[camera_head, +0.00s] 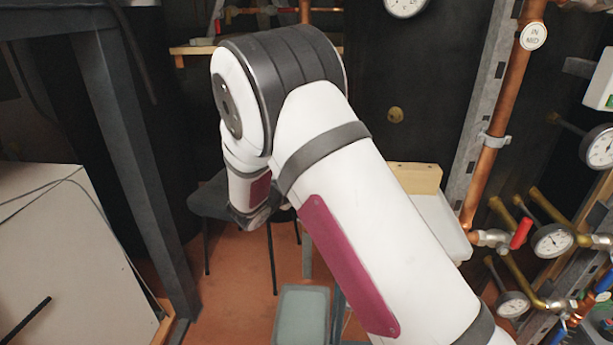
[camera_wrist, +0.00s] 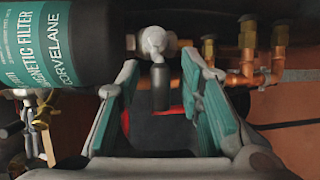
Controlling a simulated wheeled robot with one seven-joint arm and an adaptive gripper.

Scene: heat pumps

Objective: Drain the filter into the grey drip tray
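The magnetic filter (camera_wrist: 65,40), a dark cylinder with a teal label, fills the upper left of the wrist view. A pale valve fitting (camera_wrist: 153,42) sits at its right end, with a dark grey piece (camera_wrist: 160,88) hanging from it. My gripper (camera_wrist: 160,68) is open, its teal-padded fingers on either side of the dark piece, with visible gaps to both. In the head view my arm hides the filter and most of the gripper. A grey box-like thing (camera_head: 302,315) stands low at the bottom centre; I cannot tell whether it is the drip tray.
Copper pipes and brass fittings (camera_wrist: 248,62) lie right of the filter in the wrist view. A pipe rack with gauges (camera_head: 553,240) and a red-handled valve (camera_head: 521,233) stands at the right. A dark stool (camera_head: 212,198) is behind my arm. A white panel (camera_head: 75,260) is at the left.

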